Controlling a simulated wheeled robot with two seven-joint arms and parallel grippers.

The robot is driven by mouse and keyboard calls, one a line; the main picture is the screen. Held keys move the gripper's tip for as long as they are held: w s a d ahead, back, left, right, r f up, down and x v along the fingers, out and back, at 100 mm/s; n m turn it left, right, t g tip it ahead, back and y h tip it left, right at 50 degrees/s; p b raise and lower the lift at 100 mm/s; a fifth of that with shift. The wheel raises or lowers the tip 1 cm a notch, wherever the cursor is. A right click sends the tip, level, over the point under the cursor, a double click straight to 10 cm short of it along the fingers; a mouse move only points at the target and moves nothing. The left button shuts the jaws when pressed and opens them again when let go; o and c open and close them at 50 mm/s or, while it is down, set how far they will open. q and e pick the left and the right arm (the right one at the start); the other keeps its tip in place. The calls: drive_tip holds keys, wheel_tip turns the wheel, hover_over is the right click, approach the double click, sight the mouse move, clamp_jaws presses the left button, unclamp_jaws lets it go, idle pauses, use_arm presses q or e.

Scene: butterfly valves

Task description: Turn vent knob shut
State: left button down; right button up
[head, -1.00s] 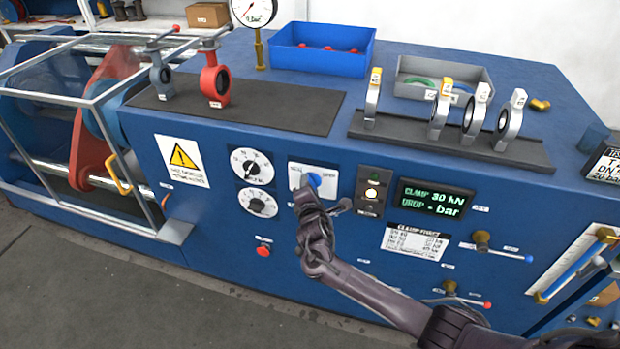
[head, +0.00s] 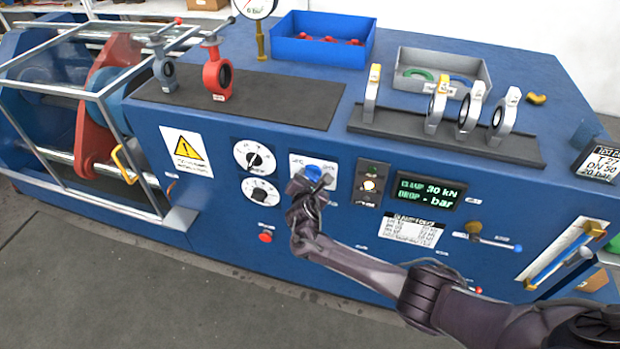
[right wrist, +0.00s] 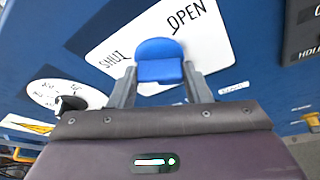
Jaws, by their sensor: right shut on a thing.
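The vent knob (head: 313,172) is a blue knob on a white label plate on the front of the blue test bench. In the right wrist view the knob (right wrist: 158,60) sits between the words SHUT at left and OPEN at right. My right gripper (head: 309,184) reaches the knob from the front and partly hides it in the head view. In the right wrist view my right gripper (right wrist: 159,75) has one finger on each side of the knob and is shut on it. My left gripper is not in view.
Two dials (head: 254,157) are left of the knob. A lamp panel (head: 371,185) and green-lit display (head: 427,193) are to its right. A red button (head: 266,236) is lower left. Valves and a blue bin (head: 318,52) stand on the bench top.

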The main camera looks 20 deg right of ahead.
drive_tip(key=shift+f, duration=0.15)
drive_tip(key=o, duration=1)
drive_tip(key=v, duration=0.8)
